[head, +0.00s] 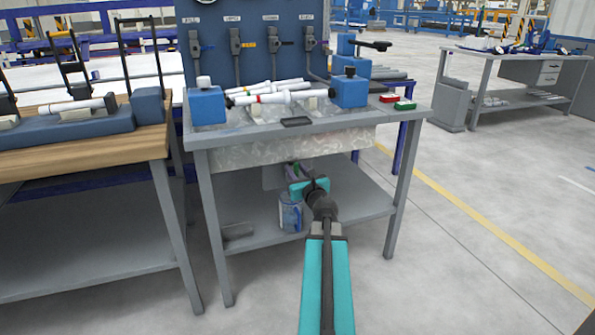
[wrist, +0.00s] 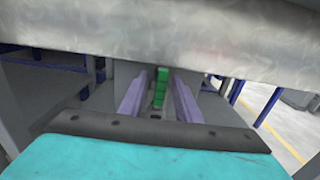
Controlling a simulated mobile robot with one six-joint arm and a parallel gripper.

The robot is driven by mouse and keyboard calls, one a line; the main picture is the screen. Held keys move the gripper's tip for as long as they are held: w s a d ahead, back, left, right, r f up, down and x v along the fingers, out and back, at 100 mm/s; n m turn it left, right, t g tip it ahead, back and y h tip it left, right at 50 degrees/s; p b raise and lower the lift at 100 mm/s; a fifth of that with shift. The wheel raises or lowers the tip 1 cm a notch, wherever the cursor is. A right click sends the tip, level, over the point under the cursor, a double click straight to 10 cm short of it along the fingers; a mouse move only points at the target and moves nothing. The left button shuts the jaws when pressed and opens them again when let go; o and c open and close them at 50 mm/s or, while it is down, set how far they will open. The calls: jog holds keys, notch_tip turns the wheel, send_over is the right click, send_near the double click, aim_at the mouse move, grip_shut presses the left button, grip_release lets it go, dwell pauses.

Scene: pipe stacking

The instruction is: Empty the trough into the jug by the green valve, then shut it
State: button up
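The grey metal trough (head: 290,147) hangs under the front of the bench top. It also fills the top of the wrist view (wrist: 170,30). A blue-and-white jug (head: 290,214) stands upright on the lower shelf, below the trough; its contents cannot be seen. My gripper (head: 296,172) is under the trough, just above the jug. In the wrist view its two purple fingers are apart, and the green valve handle (wrist: 160,88) appears upright in the gap between them. I see no clear contact with either finger. In the head view my gripper and wrist hide most of the valve.
The bench top (head: 350,121) carries blue clamps (head: 208,106) and white pipes (head: 270,97). Red and green boxes (head: 404,105) lie at its right end. Bench legs (head: 401,190) stand on both sides, and a wooden-topped bench (head: 90,153) adjoins at left.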

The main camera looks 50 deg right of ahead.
aim_at(296, 170)
jog(key=shift+p+v, duration=0.35)
jog(key=shift+v, duration=1.15)
jog(key=shift+r+p, duration=0.2)
jog(key=shift+p, duration=0.25)
jog(key=shift+s+p, duration=0.1)
jog(key=shift+p, duration=0.5)
jog(key=s+p, duration=0.1)
jog(key=p, duration=0.2)
jog(key=shift+a+p, duration=0.3)
jog(key=shift+a, duration=0.1)
jog(key=shift+s+a+p, duration=0.25)
jog(key=shift+s+p, duration=0.2)
jog(key=shift+p, duration=0.75)
jog(key=shift+s+p, duration=0.1)
jog(key=shift+p, duration=0.45)
jog(key=p, duration=0.4)
jog(key=shift+s+a+f, duration=0.1)
jog(key=shift+s+a, duration=0.25)
jog(key=shift+s, duration=0.05)
jog(key=p, duration=0.2)
jog(key=s+p, duration=0.1)
jog(key=p, duration=0.2)
jog(key=shift+s+a, duration=0.15)
jog(key=shift+a, duration=0.15)
